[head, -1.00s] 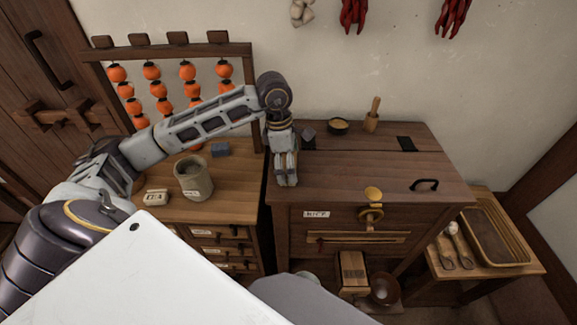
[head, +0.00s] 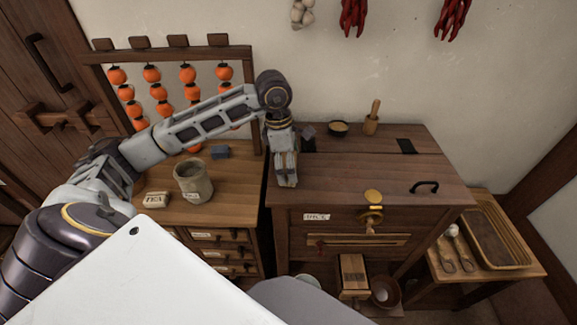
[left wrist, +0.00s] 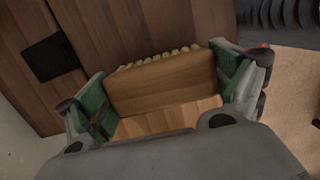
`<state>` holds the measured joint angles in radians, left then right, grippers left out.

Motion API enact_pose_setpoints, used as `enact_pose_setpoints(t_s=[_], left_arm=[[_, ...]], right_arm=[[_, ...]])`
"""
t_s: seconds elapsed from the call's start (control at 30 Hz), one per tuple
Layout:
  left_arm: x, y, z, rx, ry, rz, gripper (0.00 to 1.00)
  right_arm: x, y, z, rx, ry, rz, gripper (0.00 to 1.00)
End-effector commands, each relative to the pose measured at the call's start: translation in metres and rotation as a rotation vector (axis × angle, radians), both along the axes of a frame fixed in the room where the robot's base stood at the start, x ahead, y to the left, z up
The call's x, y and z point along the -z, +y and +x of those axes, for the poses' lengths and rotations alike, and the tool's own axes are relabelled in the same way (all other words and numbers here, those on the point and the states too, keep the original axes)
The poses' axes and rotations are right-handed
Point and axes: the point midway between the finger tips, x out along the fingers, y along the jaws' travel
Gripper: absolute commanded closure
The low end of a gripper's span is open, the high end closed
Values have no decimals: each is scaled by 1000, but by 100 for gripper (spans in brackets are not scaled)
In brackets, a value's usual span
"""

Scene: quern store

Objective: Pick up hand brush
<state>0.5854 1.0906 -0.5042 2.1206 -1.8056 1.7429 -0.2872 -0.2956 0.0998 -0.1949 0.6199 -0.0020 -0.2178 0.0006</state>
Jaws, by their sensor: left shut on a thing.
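The hand brush (left wrist: 165,85) is a light wooden block with a row of pale bristle tufts along its far edge in the left wrist view. It sits between the green finger pads of my left gripper (left wrist: 165,100), which is shut on it. In the head view my left gripper (head: 286,178) points down over the left end of the dark wooden cabinet top (head: 350,175). The brush is hidden behind the gripper there. I cannot tell whether it touches the top. My right gripper is not in view.
A small bowl (head: 338,129), a wooden pestle-like tool (head: 372,118) and a black handle (head: 425,186) are on the cabinet top. A crock (head: 193,182) and a labelled block (head: 156,200) stand on the left chest. A tray (head: 497,235) lies on the right table.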

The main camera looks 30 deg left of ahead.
Motion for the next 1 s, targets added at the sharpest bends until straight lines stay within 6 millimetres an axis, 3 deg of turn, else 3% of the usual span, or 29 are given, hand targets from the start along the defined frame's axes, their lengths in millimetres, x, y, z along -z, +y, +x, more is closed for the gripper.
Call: enact_pose_setpoints(t_s=[0.6, 1.0], left_arm=[[-68, 0, 1, -1, -3, 0, 32], [-90, 0, 0, 0, -2, -1, 32]], right_arm=[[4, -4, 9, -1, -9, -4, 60], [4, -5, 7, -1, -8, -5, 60]])
